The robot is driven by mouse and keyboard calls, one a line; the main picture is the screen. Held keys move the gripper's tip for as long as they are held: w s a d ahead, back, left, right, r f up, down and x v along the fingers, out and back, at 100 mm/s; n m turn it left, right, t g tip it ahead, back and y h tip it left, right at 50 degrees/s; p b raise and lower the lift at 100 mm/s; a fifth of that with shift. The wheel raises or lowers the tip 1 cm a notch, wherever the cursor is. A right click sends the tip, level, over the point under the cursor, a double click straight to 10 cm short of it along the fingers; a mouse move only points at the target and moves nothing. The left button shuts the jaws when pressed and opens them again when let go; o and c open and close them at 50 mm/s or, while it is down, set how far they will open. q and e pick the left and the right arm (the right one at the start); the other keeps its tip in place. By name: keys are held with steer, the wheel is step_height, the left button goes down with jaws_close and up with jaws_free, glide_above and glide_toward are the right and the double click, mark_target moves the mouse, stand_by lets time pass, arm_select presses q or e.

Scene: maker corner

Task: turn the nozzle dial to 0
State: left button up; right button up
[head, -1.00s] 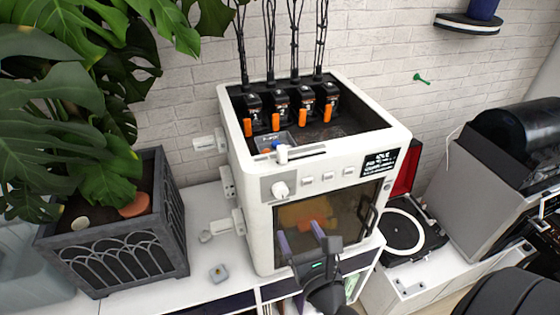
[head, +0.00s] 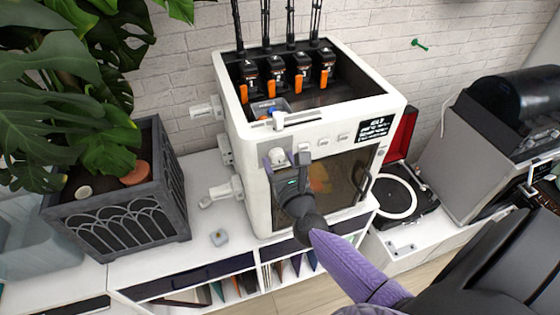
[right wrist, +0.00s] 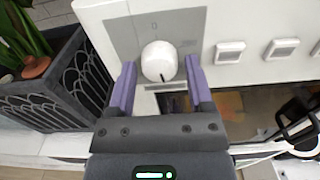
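The nozzle dial (right wrist: 159,62) is a round white knob on a grey panel (right wrist: 123,38) at the front of the white printer (head: 250,203). In the right wrist view a small dark mark shows at the knob's lower edge, and a faint 0 is printed on the panel above it. The dial also shows in the head view (head: 277,155), partly covered by my gripper. My right gripper (right wrist: 159,66) is open, its two purple fingers on either side of the dial with small gaps. My left gripper is not in view.
Several buttons (right wrist: 229,51) line the panel right of the dial. A door handle (head: 362,183) and a display (head: 376,130) are farther right. A planter (head: 120,230) stands left, a record player (head: 395,195) right. A small grey block (head: 219,237) lies on the white table.

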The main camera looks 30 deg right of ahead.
jaws_close()
